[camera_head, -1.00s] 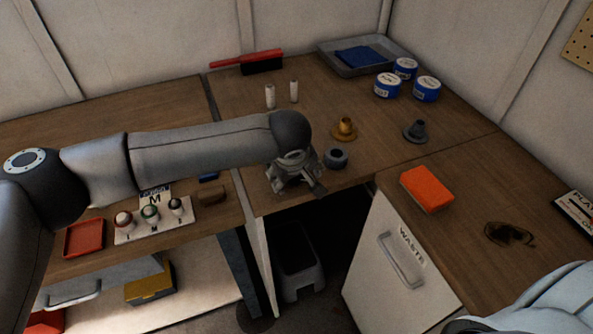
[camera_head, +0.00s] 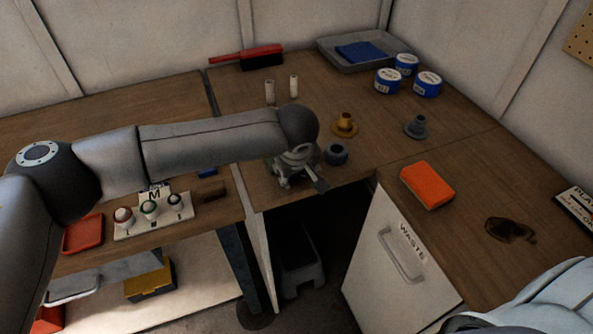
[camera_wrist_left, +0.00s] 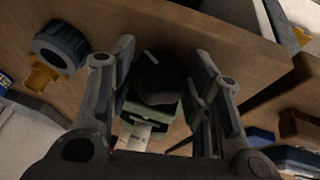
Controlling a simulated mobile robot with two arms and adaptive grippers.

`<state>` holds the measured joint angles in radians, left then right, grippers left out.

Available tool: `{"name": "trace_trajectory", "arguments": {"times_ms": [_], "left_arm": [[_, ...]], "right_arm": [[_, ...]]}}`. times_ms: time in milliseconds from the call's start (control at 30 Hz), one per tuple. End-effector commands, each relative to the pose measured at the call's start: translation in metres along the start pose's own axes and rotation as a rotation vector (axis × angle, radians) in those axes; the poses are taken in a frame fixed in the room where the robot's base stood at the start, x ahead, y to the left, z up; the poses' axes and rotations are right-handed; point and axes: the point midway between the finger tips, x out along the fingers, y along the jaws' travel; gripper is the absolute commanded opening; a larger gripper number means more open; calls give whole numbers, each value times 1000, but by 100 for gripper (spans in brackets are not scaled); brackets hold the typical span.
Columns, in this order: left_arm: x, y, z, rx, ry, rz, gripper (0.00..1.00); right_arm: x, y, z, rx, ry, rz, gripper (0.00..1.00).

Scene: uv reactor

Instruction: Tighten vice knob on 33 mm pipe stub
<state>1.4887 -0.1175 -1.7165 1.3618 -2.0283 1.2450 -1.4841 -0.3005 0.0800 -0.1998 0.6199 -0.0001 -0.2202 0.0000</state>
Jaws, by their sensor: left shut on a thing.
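The vice is mostly hidden under my left arm in the head view. My left gripper (camera_wrist_left: 164,57) is shut on the knob, one finger on each side. In the head view the wrist hides most of this grip. I cannot make out the pipe stub in the vice. My right gripper is not in view.
A dark grey ring (camera_head: 336,154) sits close right of the gripper. A brass flanged part (camera_head: 345,124) and a grey one (camera_head: 416,127) stand behind. Two white cylinders (camera_head: 270,91) stand farther back. An orange block (camera_head: 427,185) lies on the right bench. A gap opens below the front edge.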

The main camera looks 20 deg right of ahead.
Motion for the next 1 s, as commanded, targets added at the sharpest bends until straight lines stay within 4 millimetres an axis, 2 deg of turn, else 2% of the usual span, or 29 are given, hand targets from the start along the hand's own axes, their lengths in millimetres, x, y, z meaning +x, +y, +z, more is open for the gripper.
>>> {"name": "trace_trajectory", "arguments": {"times_ms": [33, 100, 300, 500, 833, 867, 1000], "left_arm": [[4, 1, 1, 15, 6, -31, 22], [5, 2, 2, 38, 7, -86, 22], [4, 3, 1, 92, 5, -223, 22], [2, 4, 1, 119, 2, -288, 22], [0, 4, 1, 124, 0, -296, 22], [0, 4, 1, 124, 0, -296, 47], [0, 4, 1, 123, 0, -295, 65]], "right_arm": [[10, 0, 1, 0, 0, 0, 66], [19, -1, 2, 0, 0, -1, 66], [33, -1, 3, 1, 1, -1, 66], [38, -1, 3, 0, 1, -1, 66], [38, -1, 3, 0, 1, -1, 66], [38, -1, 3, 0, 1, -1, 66], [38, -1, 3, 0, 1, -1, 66]]}}
